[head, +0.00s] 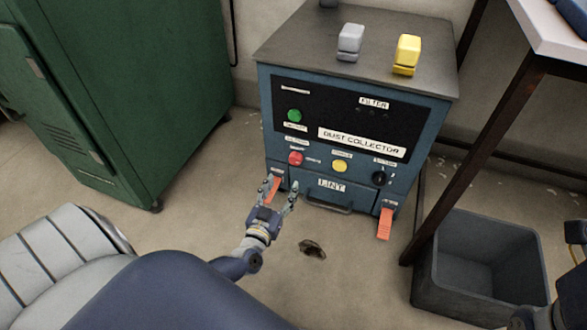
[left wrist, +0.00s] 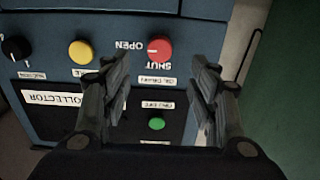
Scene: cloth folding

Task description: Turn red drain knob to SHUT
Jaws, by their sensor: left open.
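The red drain knob (head: 295,158) is on the front panel of the blue dust collector (head: 431,128). In the left wrist view, which shows the panel upside down, the red knob (left wrist: 160,49) has a pale mark pointing toward the OPEN label (left wrist: 130,45). The SHUT label (left wrist: 160,65) is beside the knob on another side. My left gripper (head: 279,183) is open and empty, in front of the panel and just below the knob in the head view. Its fingers (left wrist: 160,75) are apart and do not touch the knob. My right gripper is not clearly visible; only dark parts show at the lower right edge.
A yellow knob (head: 340,166), black dial (head: 379,178) and green button (head: 294,116) share the panel. Orange latches flank the LINT drawer (head: 331,185). A green cabinet (head: 150,90) stands left; a grey bin (head: 480,255) stands right. A dark floor stain (head: 312,249) lies in front.

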